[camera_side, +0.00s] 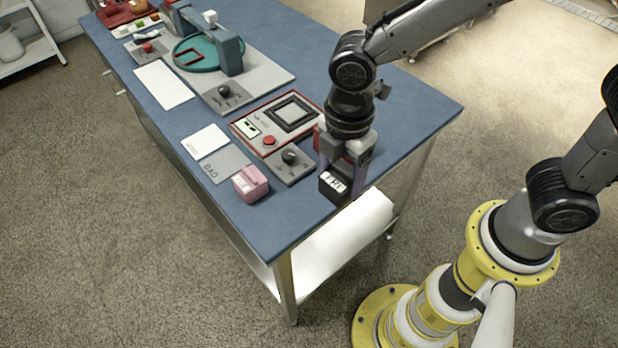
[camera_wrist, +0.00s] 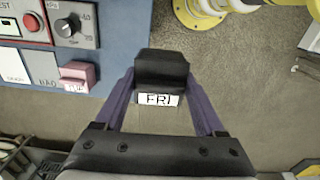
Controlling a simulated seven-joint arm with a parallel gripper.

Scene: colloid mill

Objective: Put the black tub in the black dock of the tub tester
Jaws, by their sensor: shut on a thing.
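My gripper (camera_side: 347,172) is shut on the black tub (camera_side: 332,186), which has a white label. In the wrist view the tub (camera_wrist: 161,68) sits between my two purple fingers, and its label reads FRI. It is held up by the table's near right edge, with floor behind it in the wrist view. The tub tester (camera_side: 242,127) is a red-edged panel on the table, to the upper left of my gripper. It has a black square frame (camera_side: 294,112), which looks empty, a small display and a red button (camera_side: 269,140). My gripper partly hides its right side.
A pink tub (camera_side: 250,184) stands by the grey BAD mat (camera_side: 222,165). A white mat (camera_side: 204,141) lies beyond. A grey knob box (camera_side: 290,165) stands between the tester and the near edge. A machine with a teal disc (camera_side: 196,54) is farther back.

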